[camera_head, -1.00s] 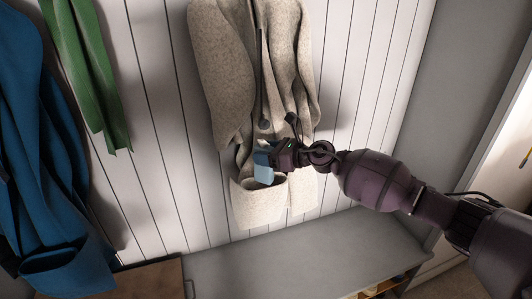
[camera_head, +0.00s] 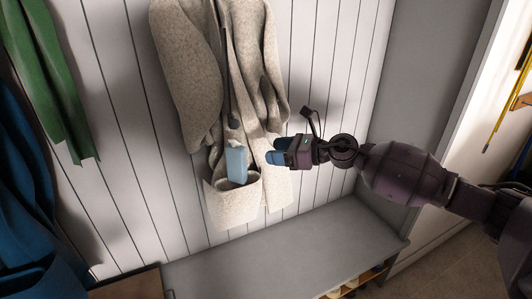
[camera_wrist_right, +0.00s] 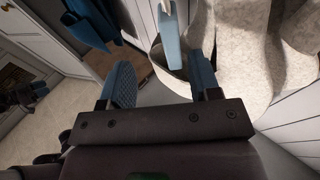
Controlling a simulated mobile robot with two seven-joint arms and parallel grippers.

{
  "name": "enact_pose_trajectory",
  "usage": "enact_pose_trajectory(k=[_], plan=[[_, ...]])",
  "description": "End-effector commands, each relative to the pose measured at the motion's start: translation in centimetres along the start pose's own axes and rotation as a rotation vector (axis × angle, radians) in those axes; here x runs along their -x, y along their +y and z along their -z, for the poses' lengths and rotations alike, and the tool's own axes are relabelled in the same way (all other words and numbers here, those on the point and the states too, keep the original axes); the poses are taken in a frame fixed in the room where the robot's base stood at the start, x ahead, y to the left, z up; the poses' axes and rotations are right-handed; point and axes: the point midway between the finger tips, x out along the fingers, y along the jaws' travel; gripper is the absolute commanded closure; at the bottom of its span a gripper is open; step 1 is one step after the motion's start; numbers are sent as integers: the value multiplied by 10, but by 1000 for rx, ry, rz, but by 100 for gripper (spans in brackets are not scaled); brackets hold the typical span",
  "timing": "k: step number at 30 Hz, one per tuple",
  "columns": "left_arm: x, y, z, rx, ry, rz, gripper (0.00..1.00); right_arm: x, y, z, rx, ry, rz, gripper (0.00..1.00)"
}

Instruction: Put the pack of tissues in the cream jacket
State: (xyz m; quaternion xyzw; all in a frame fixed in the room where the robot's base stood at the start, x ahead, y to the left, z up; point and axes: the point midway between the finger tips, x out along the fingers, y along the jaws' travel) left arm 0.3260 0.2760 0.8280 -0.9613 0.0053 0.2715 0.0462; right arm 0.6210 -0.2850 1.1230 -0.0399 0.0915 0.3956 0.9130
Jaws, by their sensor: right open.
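The cream jacket (camera_head: 247,85) hangs on the white panelled wall, with a wide pocket (camera_head: 232,203) low on its front. The light blue pack of tissues (camera_head: 236,162) stands nearly upright in the pocket's mouth; its lower end is hidden in the pocket and its upper part sticks out. My right gripper (camera_head: 274,158) is open and empty to the right of the pack, apart from it. In the right wrist view the pack (camera_wrist_right: 171,42) shows beyond the open blue fingers (camera_wrist_right: 163,80), beside the jacket (camera_wrist_right: 245,45). My left gripper is not in view.
A green scarf-like cloth (camera_head: 48,85) and a blue garment (camera_head: 25,200) hang at the left. A grey bench (camera_head: 290,255) runs below the jacket, with a shelf of shoes (camera_head: 355,280) under it.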

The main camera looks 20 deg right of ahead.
Motion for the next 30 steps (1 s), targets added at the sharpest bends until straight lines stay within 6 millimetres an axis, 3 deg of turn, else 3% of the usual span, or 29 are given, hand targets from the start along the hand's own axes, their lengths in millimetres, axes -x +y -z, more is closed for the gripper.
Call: enact_pose_trajectory(k=[7, 11, 20, 30], plan=[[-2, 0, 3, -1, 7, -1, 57, 4, 3, 4, -33, -10, 0, 43], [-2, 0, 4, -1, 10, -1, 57, 0, 21, 26, -237, -72, 1, 43], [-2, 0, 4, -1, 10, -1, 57, 12, 77, 116, -1212, -358, 101, 43], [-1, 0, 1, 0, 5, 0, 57, 73, 141, 241, -2326, -769, 356, 43]])
